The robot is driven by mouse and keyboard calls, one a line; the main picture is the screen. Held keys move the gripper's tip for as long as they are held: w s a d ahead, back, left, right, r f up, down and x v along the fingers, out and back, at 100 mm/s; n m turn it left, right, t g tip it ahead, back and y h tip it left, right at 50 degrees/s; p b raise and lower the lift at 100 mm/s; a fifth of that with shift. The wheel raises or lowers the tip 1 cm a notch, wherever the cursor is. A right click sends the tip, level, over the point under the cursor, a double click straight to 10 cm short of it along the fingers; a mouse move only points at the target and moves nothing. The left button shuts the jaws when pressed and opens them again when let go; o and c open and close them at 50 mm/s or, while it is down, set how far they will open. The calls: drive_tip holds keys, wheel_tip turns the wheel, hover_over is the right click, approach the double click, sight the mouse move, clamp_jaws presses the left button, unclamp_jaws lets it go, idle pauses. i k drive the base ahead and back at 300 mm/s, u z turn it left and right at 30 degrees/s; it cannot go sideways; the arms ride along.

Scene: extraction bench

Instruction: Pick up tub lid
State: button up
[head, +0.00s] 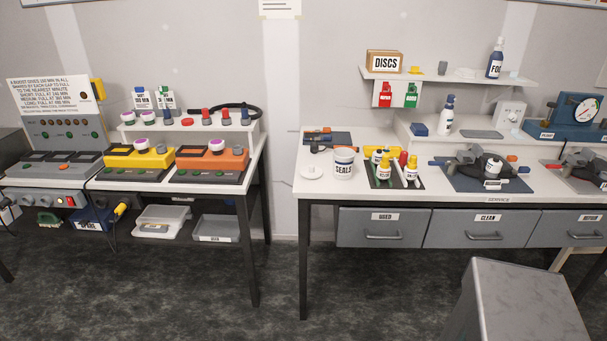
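A flat, round white lid (312,172) with a small raised middle lies on the white bench top, near its left front edge. The white tub (344,164) marked "SEALS" stands upright just to its right, apart from it. The lid is uncovered, and nothing rests on it. My gripper is not in view.
A dark tray (381,183) with several small bottles stands right of the tub. A dark mat (327,138) with tools lies behind the lid. Grey drawers (382,228) hang under the bench. A gap separates this bench from the left bench (253,150).

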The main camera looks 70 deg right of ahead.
sight(311, 172)
drive_tip(key=z, duration=0.05)
drive_tip(key=i, duration=1.7)
drive_tip(key=z, duration=5.45)
drive_tip(key=i, duration=0.1)
drive_tip(key=u, duration=3.7)
drive_tip(key=k, duration=0.5)
drive_tip(key=z, duration=0.1)
